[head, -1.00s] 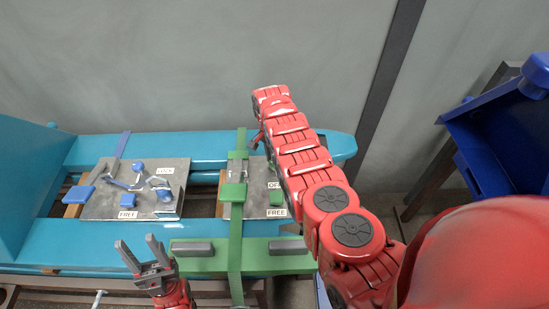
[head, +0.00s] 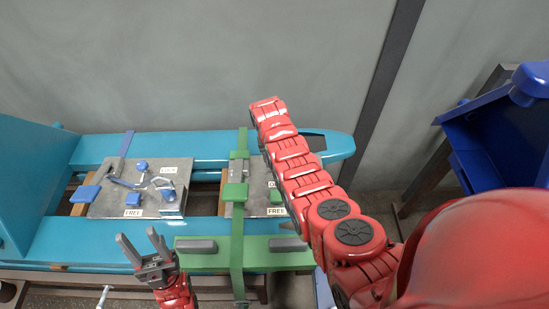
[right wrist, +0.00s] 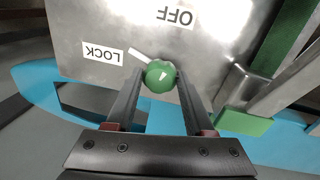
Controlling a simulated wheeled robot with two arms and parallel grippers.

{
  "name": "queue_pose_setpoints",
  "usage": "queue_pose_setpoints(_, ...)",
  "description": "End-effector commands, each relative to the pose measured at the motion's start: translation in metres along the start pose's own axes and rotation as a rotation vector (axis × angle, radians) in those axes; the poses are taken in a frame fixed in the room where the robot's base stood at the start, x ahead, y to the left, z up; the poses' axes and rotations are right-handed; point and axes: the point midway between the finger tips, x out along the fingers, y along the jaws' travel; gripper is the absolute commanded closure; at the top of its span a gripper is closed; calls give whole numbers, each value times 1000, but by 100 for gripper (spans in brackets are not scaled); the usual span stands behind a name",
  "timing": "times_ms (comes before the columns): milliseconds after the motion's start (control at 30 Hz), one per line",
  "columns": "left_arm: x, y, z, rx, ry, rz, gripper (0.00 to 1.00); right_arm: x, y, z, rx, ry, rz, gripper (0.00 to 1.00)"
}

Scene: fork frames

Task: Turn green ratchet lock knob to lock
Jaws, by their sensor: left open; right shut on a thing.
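The round green knob (right wrist: 160,75) sits on a metal plate (right wrist: 110,20) in the right wrist view. A white pointer (right wrist: 139,56) extends from it up and left, between the LOCK label (right wrist: 102,52) and the OFF label (right wrist: 172,16). My right gripper (right wrist: 161,78) is shut on the knob, a fingertip on each side. In the head view my right arm hides the knob and the right gripper. My left gripper (head: 138,236) is open and empty in front of the turquoise frame (head: 110,236).
A green strap (head: 237,222) crosses the frame beside the plate. A green block (head: 275,197) is on the plate near a FREE label (head: 276,211). A second plate (head: 110,204) with blue parts lies to the left. A blue bin (head: 490,150) stands at the right.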

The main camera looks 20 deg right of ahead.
Motion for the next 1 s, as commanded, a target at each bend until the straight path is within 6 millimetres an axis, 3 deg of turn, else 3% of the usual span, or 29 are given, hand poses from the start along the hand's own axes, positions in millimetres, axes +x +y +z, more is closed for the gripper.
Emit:
queue_pose_setpoints(433, 11, -1, -2, 0, 0, 0, 50, 0, 0, 1, -282, 31, -1, 100)
queue_pose_setpoints(1000, 12, -1, -2, 0, 0, 0, 50, 0, 0, 2, -351, 39, -1, 100)
